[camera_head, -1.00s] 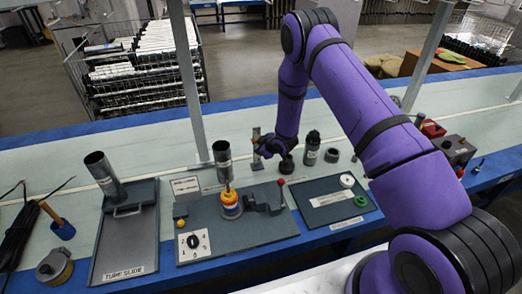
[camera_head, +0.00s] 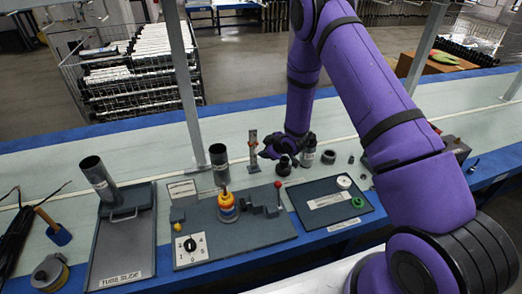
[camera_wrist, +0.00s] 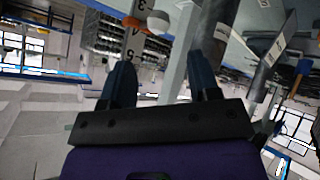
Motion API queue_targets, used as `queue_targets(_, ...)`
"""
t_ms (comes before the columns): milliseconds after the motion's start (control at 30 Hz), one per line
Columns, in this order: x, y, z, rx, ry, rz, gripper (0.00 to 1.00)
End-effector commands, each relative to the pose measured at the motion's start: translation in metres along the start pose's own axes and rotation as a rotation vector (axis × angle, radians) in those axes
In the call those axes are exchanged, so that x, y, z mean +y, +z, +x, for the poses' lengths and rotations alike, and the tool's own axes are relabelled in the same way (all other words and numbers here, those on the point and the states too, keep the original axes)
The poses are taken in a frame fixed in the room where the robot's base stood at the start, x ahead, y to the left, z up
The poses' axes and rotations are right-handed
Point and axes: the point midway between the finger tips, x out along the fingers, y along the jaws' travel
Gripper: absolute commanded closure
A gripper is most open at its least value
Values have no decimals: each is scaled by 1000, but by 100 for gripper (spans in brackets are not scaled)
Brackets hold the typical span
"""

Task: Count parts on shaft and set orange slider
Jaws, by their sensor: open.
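An upright slider stand (camera_head: 253,160) with a pale scale stands behind the base plate, left of my gripper (camera_head: 266,153). Its small orange slider (camera_head: 253,142) shows near the upper part. In the wrist view the orange slider (camera_wrist: 131,22) and a white rounded knob sit at the numbered scale, beyond the fingertips. My gripper (camera_wrist: 160,78) is open, with nothing between its fingers. A shaft on the plate carries stacked coloured parts (camera_head: 228,208), with yellow, orange, red and blue visible; the exact number is too small to tell.
A grey tube (camera_head: 219,163) stands close behind the shaft; a tube also shows at right in the wrist view (camera_wrist: 213,40). The tube slide tray (camera_head: 123,245) is at left. A dial (camera_head: 190,245) and red-knobbed lever (camera_head: 278,185) sit on the plate. Bottles and caps stand right.

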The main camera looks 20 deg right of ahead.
Motion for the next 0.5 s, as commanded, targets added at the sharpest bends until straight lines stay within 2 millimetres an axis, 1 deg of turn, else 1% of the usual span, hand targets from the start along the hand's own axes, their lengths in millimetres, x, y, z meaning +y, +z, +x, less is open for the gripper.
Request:
queue_targets(33,1,0,-8,0,1,0,44)
queue_targets(100,0,0,-16,0,1,0,44)
queue_targets(200,0,0,-23,1,0,0,44)
queue_targets(300,0,0,-26,1,-1,0,44)
queue_targets(500,0,0,-27,1,-1,0,44)
